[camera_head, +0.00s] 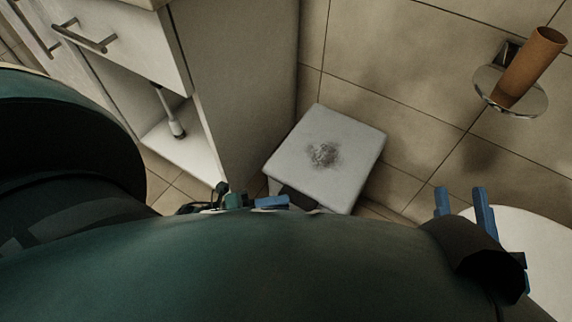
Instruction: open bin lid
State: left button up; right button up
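The bin (345,180) stands on the floor in the middle of the view, against the tiled wall. Its square white lid shows from above, with a dark smudge near its centre. A dark patch shows below the lid's near edge; I cannot tell whether the lid is slightly raised. My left gripper (256,202) is at the near left edge of the bin, with blue finger parts showing. My own body hides most of it, so its opening and any contact are unclear. My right gripper (462,203) is to the right of the bin, with two blue fingers apart and nothing between them.
A white cabinet (245,80) with a drawer and an open lower bay stands left of the bin. A brown tube (530,67) sits in a round wall holder at upper right. A white rounded surface (540,235) lies beside my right gripper. The tiled wall is close behind.

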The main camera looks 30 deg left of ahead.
pick_arm(q)
jog(key=shift+x, duration=1.15)
jog(key=shift+c, duration=0.6)
grip_shut()
